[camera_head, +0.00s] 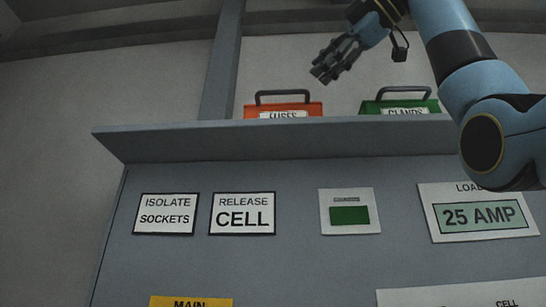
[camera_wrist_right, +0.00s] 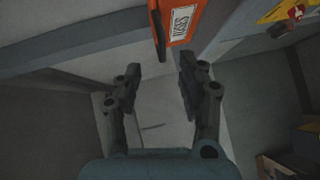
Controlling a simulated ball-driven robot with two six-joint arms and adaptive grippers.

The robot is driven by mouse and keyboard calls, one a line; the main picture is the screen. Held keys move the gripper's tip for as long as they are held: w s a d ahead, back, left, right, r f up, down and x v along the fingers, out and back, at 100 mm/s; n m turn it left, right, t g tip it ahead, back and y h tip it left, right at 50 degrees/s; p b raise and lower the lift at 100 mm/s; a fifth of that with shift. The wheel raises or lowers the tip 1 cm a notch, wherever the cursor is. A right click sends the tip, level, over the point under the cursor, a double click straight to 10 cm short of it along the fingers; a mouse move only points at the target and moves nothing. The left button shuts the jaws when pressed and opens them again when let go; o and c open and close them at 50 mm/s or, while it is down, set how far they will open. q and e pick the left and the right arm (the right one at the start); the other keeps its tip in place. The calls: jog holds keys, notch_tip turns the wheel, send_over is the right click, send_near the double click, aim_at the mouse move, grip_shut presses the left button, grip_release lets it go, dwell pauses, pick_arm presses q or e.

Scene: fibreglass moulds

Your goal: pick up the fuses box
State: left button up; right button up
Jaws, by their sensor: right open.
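The fuses box (camera_head: 284,107) is orange with a dark handle and a white label. It stands on the grey shelf (camera_head: 260,131), its lower part hidden by the shelf's front edge. It also shows at the top of the right wrist view (camera_wrist_right: 187,22), with its label and handle. My right gripper (camera_head: 322,73) is above and to the right of the orange box in the head view, apart from it. In the right wrist view its two fingers (camera_wrist_right: 160,78) are spread with nothing between them. My left gripper is not in view.
A green box (camera_head: 408,106) labelled "GLANDS" stands on the same shelf to the right, with a gap between the boxes. Below the shelf is a panel with signs, a green display (camera_head: 350,214) and a "25 AMP" plate (camera_head: 482,215). A post rises behind the shelf.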

aim_at(298, 92)
jog(key=p+x, duration=0.2)
jog(key=x, duration=0.2)
jog(key=p+x, duration=0.2)
jog(key=x, duration=0.2)
jog(key=shift+w+d, duration=0.2)
jog(key=shift+w, duration=0.1)
jog(key=shift+w+a+f, duration=0.1)
jog(key=shift+w, duration=0.05)
jog(key=c, duration=0.4)
grip_shut()
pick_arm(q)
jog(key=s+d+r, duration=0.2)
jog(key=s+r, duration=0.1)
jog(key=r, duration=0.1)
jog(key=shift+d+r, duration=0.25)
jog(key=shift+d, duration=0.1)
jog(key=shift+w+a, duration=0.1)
